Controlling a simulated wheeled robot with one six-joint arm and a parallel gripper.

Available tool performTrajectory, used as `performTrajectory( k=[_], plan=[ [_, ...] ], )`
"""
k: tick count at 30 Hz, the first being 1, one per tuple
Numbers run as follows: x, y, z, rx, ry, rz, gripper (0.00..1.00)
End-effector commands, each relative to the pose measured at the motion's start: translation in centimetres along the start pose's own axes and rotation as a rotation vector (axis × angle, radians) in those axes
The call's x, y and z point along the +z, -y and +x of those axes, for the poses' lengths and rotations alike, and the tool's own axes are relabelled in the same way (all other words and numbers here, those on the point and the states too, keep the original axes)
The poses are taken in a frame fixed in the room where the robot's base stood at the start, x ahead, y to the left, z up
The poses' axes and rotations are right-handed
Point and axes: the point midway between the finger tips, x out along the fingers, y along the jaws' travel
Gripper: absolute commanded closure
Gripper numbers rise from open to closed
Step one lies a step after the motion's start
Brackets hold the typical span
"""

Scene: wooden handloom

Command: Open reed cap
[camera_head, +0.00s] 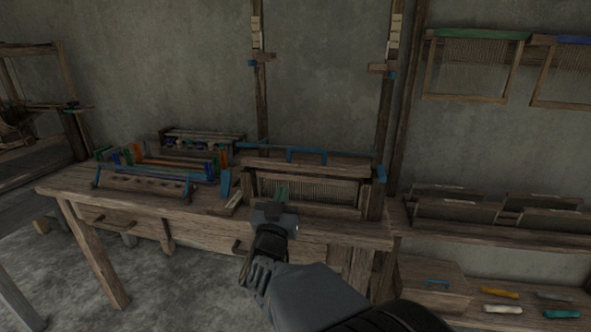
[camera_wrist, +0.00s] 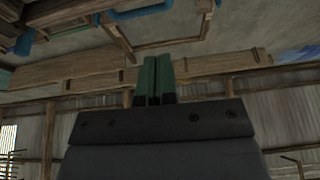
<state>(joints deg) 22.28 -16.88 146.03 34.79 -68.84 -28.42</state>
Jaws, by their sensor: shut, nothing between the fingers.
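The reed (camera_head: 310,190), a row of thin upright strips in a wooden frame, stands on the workbench. A wooden bar that looks like the reed cap (camera_head: 265,164) lies across its top, with a blue handle (camera_head: 307,152) on it. My gripper (camera_head: 283,190) is in front of the reed, below the bar and apart from the handle. Its green fingers are shut and empty; they also show in the wrist view (camera_wrist: 155,80). The wrist view shows a blue piece (camera_wrist: 142,11) beyond the fingertips, and I cannot tell whether it is the handle.
The workbench (camera_head: 215,207) holds a rack of coloured pieces (camera_head: 180,160) and a blue-ended rack (camera_head: 145,185) to the left. Wooden posts (camera_head: 387,110) rise beside the reed. A lower shelf on the right has a wooden box (camera_head: 432,288). Floor shows at lower left.

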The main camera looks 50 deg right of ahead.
Motion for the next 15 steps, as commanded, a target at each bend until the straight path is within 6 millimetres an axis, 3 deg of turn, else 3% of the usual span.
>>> performTrajectory(
  k=[5,15],
  plan=[
    [0.1,-0.5,2.0,0.022,-0.015,-0.008,1.00],
    [0.0,-0.5,8.4,0.019,-0.014,-0.008,1.00]
  ],
)
